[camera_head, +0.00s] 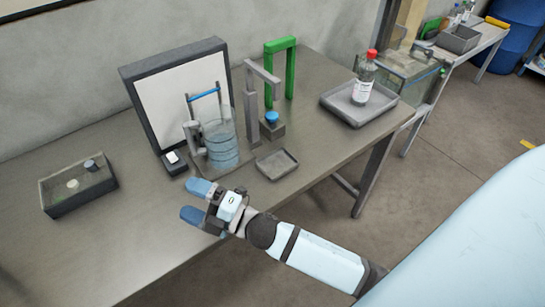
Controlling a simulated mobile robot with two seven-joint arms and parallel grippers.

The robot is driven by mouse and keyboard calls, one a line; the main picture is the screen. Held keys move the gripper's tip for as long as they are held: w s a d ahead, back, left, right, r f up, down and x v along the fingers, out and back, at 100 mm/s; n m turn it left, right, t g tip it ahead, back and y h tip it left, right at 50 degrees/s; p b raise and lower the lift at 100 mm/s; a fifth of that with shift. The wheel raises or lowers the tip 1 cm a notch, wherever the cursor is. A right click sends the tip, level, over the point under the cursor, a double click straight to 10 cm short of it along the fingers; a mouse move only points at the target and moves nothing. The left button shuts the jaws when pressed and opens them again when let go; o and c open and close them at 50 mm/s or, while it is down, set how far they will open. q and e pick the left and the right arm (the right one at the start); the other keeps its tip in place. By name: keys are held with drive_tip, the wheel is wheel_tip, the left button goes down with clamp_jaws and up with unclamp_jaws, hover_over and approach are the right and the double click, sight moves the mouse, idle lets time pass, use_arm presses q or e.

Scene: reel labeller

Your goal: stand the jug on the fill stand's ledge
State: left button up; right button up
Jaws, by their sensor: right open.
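A clear jug (221,150) with bluish markings stands upright in front of the framed white panel, with a grey handle-like part at its left. It appears to rest on a low dark base; the exact contact is hard to see. A grey post with an overhanging arm (251,100), apparently the fill stand, rises just right of the jug. A small block with a blue top (271,119) is at its foot. My right gripper (195,201) is open and empty, over the table's front part, nearer the camera than the jug and apart from it. My left gripper is not in view.
The white panel (170,105) stands behind the jug. A small grey tray (276,165) lies right of it, and a green arch (290,70) behind. A red-capped bottle (363,80) stands in a larger tray (334,101). A dark box (78,200) is left. The front-left tabletop is clear.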

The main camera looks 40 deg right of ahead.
drive_tip(key=s+d+f+m+g+h, duration=0.3)
drive_tip(key=s+d+f+m+h, duration=0.25)
drive_tip(key=s+f+m, duration=0.4)
drive_tip(key=s+d+f+m+g+h, duration=0.3)
drive_tip(key=s+d+f+m+h, duration=0.25)
drive_tip(key=f+m, duration=0.55)
wheel_tip(320, 180, up, 8)
drive_tip(key=p, duration=0.8)
drive_tip(key=shift+d+f+n+y+p, duration=0.15)
drive_tip(key=shift+d+n+y+p, duration=0.15)
drive_tip(key=shift+d+n+p, duration=0.1)
drive_tip(key=shift+a+r+t, duration=0.1)
drive_tip(key=shift+r+t, duration=0.15)
drive_tip(key=shift+t, duration=0.05)
